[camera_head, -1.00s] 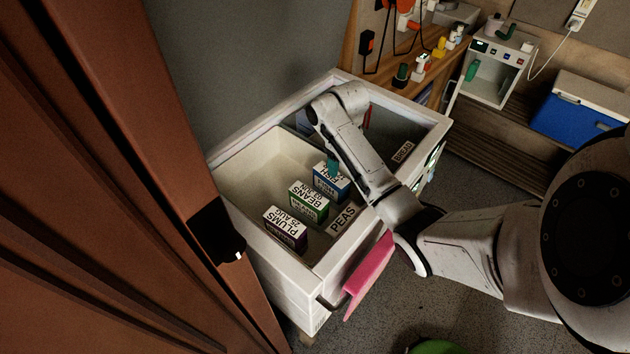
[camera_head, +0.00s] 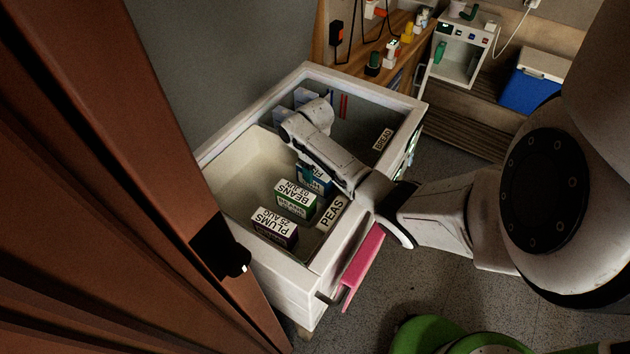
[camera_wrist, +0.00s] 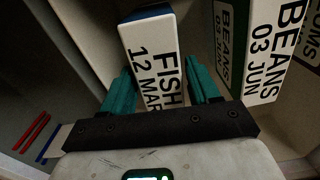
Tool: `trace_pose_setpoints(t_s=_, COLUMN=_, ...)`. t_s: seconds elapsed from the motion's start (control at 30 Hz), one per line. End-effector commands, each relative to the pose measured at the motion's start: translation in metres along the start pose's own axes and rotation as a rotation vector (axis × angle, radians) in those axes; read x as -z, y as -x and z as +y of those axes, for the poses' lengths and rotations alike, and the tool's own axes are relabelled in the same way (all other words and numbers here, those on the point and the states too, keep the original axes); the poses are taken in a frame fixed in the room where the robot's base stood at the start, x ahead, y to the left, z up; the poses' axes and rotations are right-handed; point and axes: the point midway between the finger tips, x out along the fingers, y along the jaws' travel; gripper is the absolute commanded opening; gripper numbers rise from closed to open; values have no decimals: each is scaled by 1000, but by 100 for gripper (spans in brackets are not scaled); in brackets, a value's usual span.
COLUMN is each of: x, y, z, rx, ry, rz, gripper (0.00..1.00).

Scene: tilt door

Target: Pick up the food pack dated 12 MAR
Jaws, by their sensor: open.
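The white and blue pack labelled FISH 12 MAR (camera_wrist: 155,60) stands between my gripper's teal fingers (camera_wrist: 160,88) in the wrist view. My gripper is open, with a finger on either side of the pack; I cannot tell whether they touch it. In the head view the FISH pack (camera_head: 318,182) stands in the cream bin and is partly hidden by my arm. The green-sided BEANS 03 JUN pack (camera_head: 296,198) stands beside it, and the dark PLUMS 25 AUG pack (camera_head: 274,227) stands nearer the front. BEANS also shows in the wrist view (camera_wrist: 268,40).
The white chest (camera_head: 300,275) has a divider and a darker right compartment labelled BREAD (camera_head: 382,139). A pink cloth (camera_head: 361,262) hangs at its front. A brown door (camera_head: 100,180) stands close on the left. A blue cooler (camera_head: 535,82) is at the back right.

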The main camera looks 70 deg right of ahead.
Motion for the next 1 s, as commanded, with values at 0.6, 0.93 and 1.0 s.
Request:
trace_pose_setpoints(t_s=0.6, x=0, y=-25, z=0, rx=0, ry=1, rz=0, gripper=47)
trace_pose_setpoints(t_s=0.93, x=0, y=-25, z=0, rx=1, ry=1, rz=-1, gripper=16)
trace_pose_setpoints(t_s=1.0, x=0, y=-25, z=0, rx=1, ry=1, rz=-1, gripper=9)
